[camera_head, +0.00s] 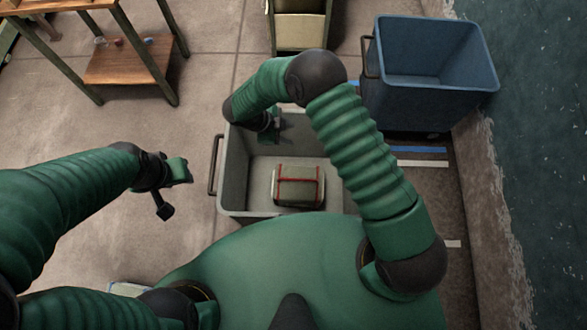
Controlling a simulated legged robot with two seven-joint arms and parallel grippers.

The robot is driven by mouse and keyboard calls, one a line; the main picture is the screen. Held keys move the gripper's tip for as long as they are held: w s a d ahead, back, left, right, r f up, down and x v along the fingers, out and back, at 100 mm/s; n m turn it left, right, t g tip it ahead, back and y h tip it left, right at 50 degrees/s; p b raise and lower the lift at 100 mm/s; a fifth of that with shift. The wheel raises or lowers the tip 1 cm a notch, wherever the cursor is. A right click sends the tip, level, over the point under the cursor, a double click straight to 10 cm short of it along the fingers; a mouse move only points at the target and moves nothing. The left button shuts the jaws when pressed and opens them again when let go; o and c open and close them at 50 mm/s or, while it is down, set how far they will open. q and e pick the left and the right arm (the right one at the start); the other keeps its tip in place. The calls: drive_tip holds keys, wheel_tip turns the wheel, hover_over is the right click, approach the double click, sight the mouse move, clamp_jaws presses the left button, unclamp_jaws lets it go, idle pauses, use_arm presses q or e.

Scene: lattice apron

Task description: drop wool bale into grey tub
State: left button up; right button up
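The wool bale (298,187), a pale block with red straps, lies inside the grey tub (232,165), on its floor toward the near side. My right arm arches over the tub. My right gripper (274,126) hangs over the tub's far left part, beyond the bale and apart from it; nothing shows in it, and its finger gap is hard to make out. My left gripper (176,191) is left of the tub, with its fingers spread and nothing between them. My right arm hides part of the tub's right side.
A blue bin (430,97) stands at the back right, beside a ledge and dark water (545,130). A beige container (299,28) is behind the tub. A wooden table (65,20) with a low shelf (128,62) stands at the back left. The floor left of the tub is clear.

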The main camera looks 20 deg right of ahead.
drive_tip(key=v, duration=0.8)
drive_tip(key=shift+b, duration=0.3)
drive_tip(key=shift+a+r, duration=0.1)
drive_tip(key=w+d+r+n+t+y, duration=0.2)
drive_tip(key=w+r+n+t+y, duration=0.1)
drive_tip(key=w+r+n+t, duration=0.3)
drive_tip(key=w+d+r+n+t+y, duration=0.2)
drive_tip(key=w+r+n+t, duration=0.1)
drive_tip(key=w+r+n, duration=0.3)
drive_tip(key=s+d+f+n+g, duration=0.1)
drive_tip(key=s+d+n+g, duration=0.2)
drive_tip(key=s, duration=1)
drive_tip(key=s+d+n+g+y, duration=0.1)
drive_tip(key=s+d+n+g, duration=0.3)
drive_tip(key=s, duration=0.9)
drive_tip(key=d+n, duration=0.3)
drive_tip(key=shift+s+f, duration=0.2)
drive_tip(key=shift+f, duration=0.2)
